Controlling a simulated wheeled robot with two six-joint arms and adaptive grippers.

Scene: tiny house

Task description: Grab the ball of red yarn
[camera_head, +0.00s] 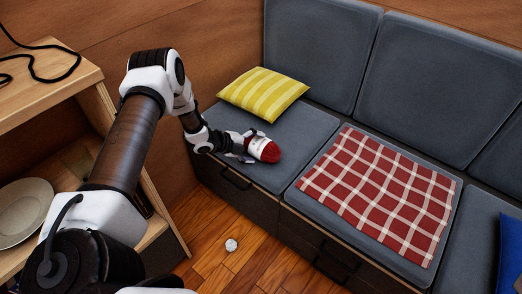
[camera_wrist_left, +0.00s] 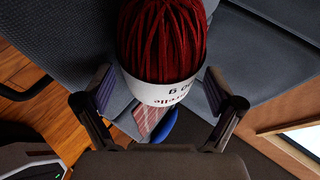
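The ball of red yarn (camera_head: 265,150), with a white printed label band, lies on the grey seat cushion near the front left of the bench. In the left wrist view the yarn (camera_wrist_left: 160,30) fills the top middle, its label band towards my gripper. My left gripper (camera_head: 243,146) is at the yarn's left side in the head view. In the left wrist view its two fingers (camera_wrist_left: 157,90) are apart, one on each side of the label end. The fingers look open, with no clear grip on the band. My right gripper is not in view.
A yellow striped pillow (camera_head: 264,93) lies behind the yarn. A red checked blanket (camera_head: 378,193) covers the cushion to the right. A wooden shelf (camera_head: 60,80) with a plate (camera_head: 24,212) stands at the left. A small white object (camera_head: 231,245) lies on the floor.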

